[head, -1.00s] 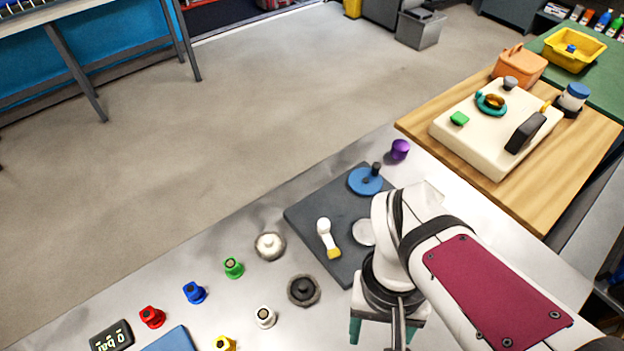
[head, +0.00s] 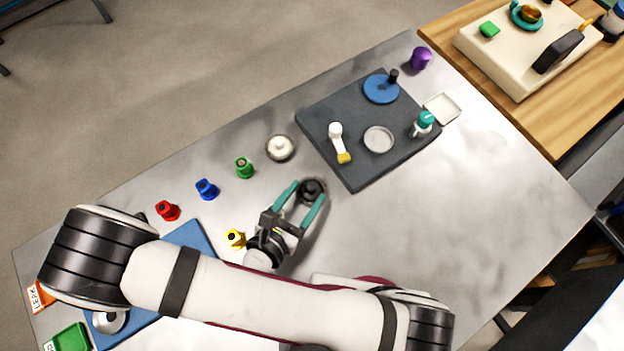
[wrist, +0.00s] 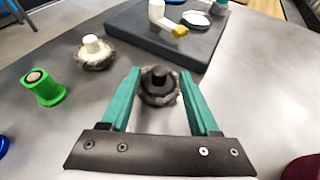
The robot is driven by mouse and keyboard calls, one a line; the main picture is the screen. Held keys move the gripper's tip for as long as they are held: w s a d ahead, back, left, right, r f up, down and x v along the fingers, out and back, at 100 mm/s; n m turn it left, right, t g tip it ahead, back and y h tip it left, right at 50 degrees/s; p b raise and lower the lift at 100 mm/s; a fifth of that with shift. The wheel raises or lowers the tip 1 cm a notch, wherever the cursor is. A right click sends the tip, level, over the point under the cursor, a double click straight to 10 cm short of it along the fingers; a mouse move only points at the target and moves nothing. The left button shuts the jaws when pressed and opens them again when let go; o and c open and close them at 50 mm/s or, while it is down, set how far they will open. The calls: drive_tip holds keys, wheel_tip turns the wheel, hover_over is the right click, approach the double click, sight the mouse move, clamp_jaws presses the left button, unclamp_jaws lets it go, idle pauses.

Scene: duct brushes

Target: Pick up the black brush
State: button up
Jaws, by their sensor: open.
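The black brush (head: 312,190) is a round dark brush with a knob on top, on the metal table. In the wrist view the black brush (wrist: 159,86) stands upright between the far ends of my fingers. My gripper (head: 304,197) has two teal fingers, one on either side of the brush. In the wrist view my gripper (wrist: 160,95) is open, with a gap visible between each finger and the knob. I cannot tell whether the fingers touch the bristles.
A white brush (head: 280,148) and a green piece (head: 244,167) stand to the left. A dark grey board (head: 350,178) with several items lies beyond the black brush. A yellow piece (head: 235,239) stands near my wrist. The table's right part is clear.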

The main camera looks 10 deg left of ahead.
sight(314, 184)
drive_tip(key=x, duration=0.6)
drive_tip(key=shift+w+d+f, duration=0.1)
drive_tip(key=shift+w+f, duration=0.15)
drive_tip(key=shift+w, duration=0.05)
clamp_jaws()
